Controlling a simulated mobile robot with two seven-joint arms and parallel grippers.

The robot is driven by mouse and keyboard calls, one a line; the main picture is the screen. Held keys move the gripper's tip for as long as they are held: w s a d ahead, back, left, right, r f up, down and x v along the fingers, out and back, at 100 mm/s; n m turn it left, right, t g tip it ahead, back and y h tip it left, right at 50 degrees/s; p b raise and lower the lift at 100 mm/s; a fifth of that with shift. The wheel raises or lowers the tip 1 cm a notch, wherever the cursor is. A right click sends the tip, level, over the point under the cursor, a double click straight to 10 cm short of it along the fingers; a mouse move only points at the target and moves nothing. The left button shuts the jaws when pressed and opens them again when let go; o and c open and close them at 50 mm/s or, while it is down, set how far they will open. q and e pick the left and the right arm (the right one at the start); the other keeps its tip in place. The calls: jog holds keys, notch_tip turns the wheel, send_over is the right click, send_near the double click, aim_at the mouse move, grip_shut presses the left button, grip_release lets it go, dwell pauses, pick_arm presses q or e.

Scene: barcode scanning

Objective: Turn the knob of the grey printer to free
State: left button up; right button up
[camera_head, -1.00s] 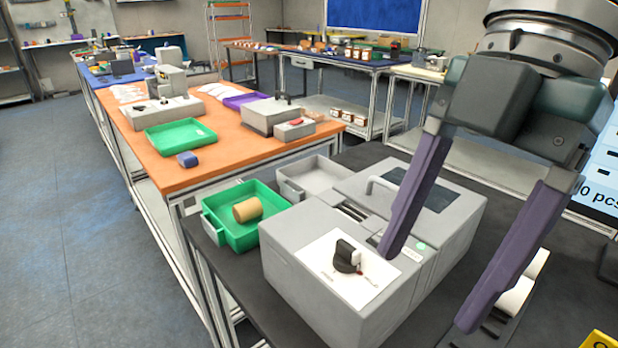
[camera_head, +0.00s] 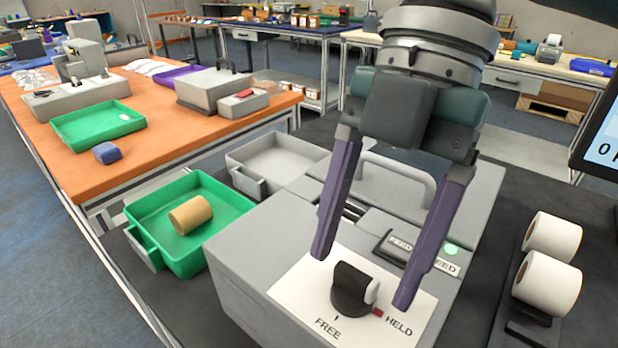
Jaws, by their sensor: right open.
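The grey printer (camera_head: 265,262) stands on a dark table at the centre front. On its white label plate (camera_head: 292,284) is a black knob (camera_head: 350,288) with a raised grip and a white end face. The plate reads FREE at its front left and HELD at its right, where a red mark sits beside the knob. The knob's white end faces right, towards the HELD side. My right gripper (camera_head: 363,277) is open, with one purple finger to the left of the knob and the other to its right. Whether the fingers touch it is unclear. My left gripper is out of view.
A green tray (camera_head: 222,194) holding a brown roll (camera_head: 190,215) stands left of the printer, near a grey open bin (camera_head: 250,181). White rolls (camera_head: 548,283) stand on a holder at the right. An orange table (camera_head: 155,169) is behind at the left.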

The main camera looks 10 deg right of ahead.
jog(key=shift+a+f, duration=0.2)
jog(key=shift+f, duration=0.25)
jog(key=shift+c, duration=0.4)
grip_shut()
